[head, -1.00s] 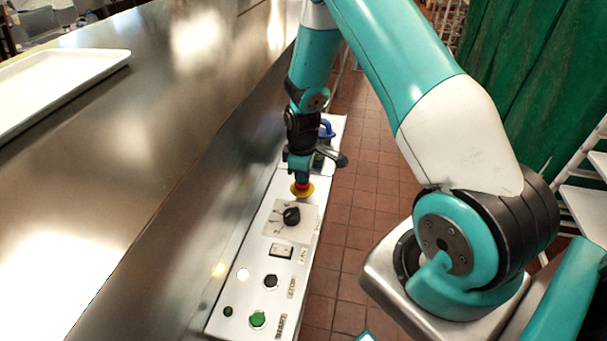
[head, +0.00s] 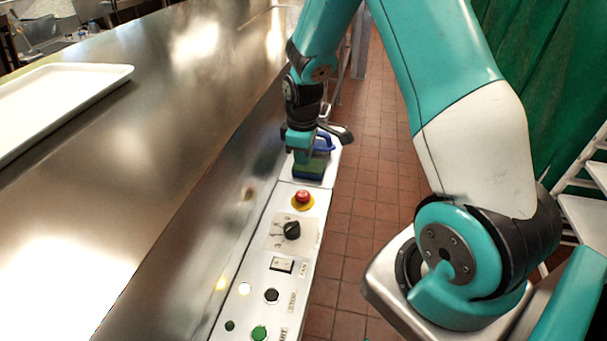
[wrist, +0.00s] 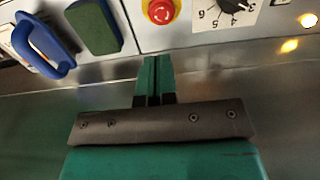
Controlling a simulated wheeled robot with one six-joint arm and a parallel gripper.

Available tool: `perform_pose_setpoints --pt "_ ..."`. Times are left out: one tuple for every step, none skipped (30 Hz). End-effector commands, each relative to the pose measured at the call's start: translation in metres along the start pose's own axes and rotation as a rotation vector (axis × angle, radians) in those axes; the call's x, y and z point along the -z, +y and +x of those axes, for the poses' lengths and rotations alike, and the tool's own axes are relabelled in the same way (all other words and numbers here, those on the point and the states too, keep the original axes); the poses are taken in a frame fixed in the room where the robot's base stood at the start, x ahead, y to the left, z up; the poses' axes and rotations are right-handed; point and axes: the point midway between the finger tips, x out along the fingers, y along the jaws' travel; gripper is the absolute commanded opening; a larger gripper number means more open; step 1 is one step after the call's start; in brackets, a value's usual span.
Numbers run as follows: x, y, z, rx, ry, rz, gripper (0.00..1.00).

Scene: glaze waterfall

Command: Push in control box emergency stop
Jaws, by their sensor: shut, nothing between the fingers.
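The emergency stop is a red mushroom button on a yellow ring (head: 303,199), on the control box (head: 262,232) beyond the black dial. It also shows at the top of the wrist view (wrist: 160,11). My gripper (wrist: 153,84) is shut and empty, its green fingertips together. In the wrist view the fingertips point toward the panel edge, below the button and apart from it. In the head view my gripper (head: 301,160) is beyond the button, near the far end of the box. Whether the button is pressed in cannot be told.
The panel also carries a black dial (head: 291,231), a rocker switch (head: 281,265), a black button (head: 271,295) and a green button (head: 259,333). A blue handle (wrist: 46,45) and a green pad (wrist: 94,25) lie beyond the stop. A steel counter (head: 150,150) runs along the left.

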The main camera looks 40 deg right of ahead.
Motion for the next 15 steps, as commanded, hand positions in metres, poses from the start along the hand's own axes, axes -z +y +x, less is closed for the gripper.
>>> perform_pose_setpoints --pt "0.0 0.001 -0.008 -0.003 0.003 0.0 0.0" --pt "0.0 0.001 -0.012 -0.002 0.001 0.0 0.0" --pt "0.0 0.001 -0.017 -0.002 0.002 0.0 0.0" --pt "0.0 0.001 -0.02 -0.002 0.001 0.0 0.0" --pt "0.0 0.001 -0.022 -0.001 0.0 0.0 0.0" --pt "0.0 0.001 -0.025 -0.001 0.0 0.001 0.0" --pt "0.0 0.001 -0.026 -0.001 0.0 0.001 0.0" --pt "0.0 0.001 -0.028 -0.001 0.0 0.001 0.0" --pt "0.0 0.001 -0.029 0.0 0.0 0.001 0.0" --pt "0.0 0.001 -0.029 0.0 -0.001 0.001 0.0" --pt "0.0 0.001 -0.029 0.001 -0.001 0.001 0.0" --pt "0.0 0.001 -0.029 0.001 -0.001 0.001 0.0" --pt "0.0 0.001 -0.029 0.001 -0.001 0.001 0.0" --pt "0.0 0.001 -0.029 0.001 -0.001 0.001 0.0" --pt "0.0 0.001 -0.029 0.001 -0.001 0.001 0.0"
